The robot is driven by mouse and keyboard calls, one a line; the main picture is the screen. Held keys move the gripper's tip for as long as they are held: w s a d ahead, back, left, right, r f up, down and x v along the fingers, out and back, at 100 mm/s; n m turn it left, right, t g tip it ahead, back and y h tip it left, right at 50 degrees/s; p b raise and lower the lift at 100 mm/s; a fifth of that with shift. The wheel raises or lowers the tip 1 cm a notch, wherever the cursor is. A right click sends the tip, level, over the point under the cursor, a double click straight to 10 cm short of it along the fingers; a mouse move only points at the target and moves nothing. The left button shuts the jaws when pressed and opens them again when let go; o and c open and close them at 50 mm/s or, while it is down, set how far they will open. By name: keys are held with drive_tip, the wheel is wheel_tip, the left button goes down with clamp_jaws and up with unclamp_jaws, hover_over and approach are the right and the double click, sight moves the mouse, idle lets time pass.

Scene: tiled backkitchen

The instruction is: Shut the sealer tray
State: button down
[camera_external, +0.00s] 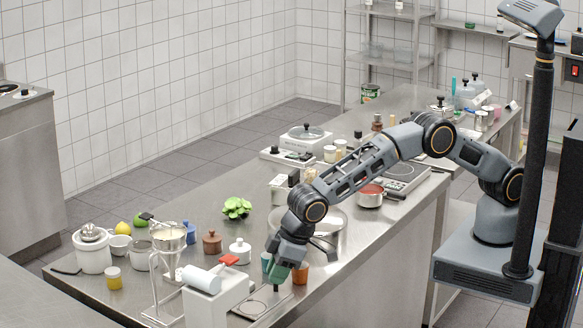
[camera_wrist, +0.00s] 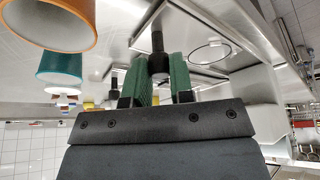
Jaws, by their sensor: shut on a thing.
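The sealer (camera_external: 212,300) is a white box with a red lever on top, at the front edge of the steel counter. Its flat metal tray (camera_external: 262,309) lies out to the right of the box, with a round opening in it. The tray also shows in the wrist view (camera_wrist: 232,32), with a black handle (camera_wrist: 157,40) standing at its edge. My gripper (camera_external: 279,274) points down at that handle. In the wrist view its green fingers (camera_wrist: 158,75) are on both sides of the handle, shut on it. The handle's lower end shows below the fingers in the external view.
An orange cup (camera_external: 300,272) and a teal cup (camera_external: 266,262) stand close beside my gripper. A large steel bowl (camera_external: 327,228) is behind it. A metal stand with a funnel (camera_external: 168,240) is left of the sealer. Several jars and pots crowd the counter's left end.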

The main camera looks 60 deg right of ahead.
drive_tip(key=c, duration=1.4)
unclamp_jaws()
drive_tip(key=shift+d+f, duration=0.1)
drive_tip(key=shift+d, duration=0.1)
drive_tip(key=shift+c, duration=0.2)
drive_tip(key=o, duration=0.3)
drive_tip(key=shift+d, duration=0.15)
drive_tip(key=shift+o, duration=0.7)
drive_tip(key=b+v, duration=0.2)
drive_tip(key=v, duration=1.2)
drive_tip(key=shift+a, duration=0.2)
